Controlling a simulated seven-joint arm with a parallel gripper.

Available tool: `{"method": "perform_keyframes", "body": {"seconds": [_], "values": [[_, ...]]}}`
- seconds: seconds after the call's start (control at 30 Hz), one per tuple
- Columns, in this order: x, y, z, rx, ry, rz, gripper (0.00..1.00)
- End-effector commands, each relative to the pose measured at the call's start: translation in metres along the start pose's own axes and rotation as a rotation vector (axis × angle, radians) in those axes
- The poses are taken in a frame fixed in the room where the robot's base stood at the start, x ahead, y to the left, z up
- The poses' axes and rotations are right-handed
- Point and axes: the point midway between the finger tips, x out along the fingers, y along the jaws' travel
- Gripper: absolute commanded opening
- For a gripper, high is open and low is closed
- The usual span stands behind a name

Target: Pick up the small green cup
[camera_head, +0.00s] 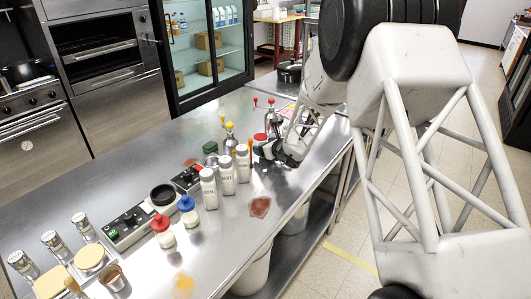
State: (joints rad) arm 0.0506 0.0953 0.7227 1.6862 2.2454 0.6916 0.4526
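A small dark green object (210,147), which may be the green cup, stands on the steel counter (160,135) just behind a row of white bottles. It is too small here to be sure of its shape. My gripper (264,152) is low over the counter, to the right of the green object and apart from it. Its dark fingers are small and partly merged with things beside them. I cannot tell whether they are open or shut, or whether they hold anything.
White-capped bottles (228,175) stand between the green object and the counter's front edge. Yellow-topped bottles (230,138) stand behind and to its right. A black control box (187,179) lies to its left. Red- and blue-capped jars (188,211) stand nearer. The counter's far left is clear.

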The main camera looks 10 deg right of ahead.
Motion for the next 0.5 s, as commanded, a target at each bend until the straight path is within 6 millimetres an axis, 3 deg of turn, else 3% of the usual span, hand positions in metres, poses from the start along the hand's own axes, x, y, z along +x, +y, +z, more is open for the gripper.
{"method": "perform_keyframes", "body": {"seconds": [0.1, 0.33, 0.5], "values": [[-0.0001, 0.0, 0.0001, 0.0, 0.0, 0.0, 0.7], [-0.0001, 0.0, 0.0, 0.0, 0.0, 0.0, 0.35], [-0.0001, -0.0001, 0.0003, 0.0, 0.0, 0.0, 0.33]]}}
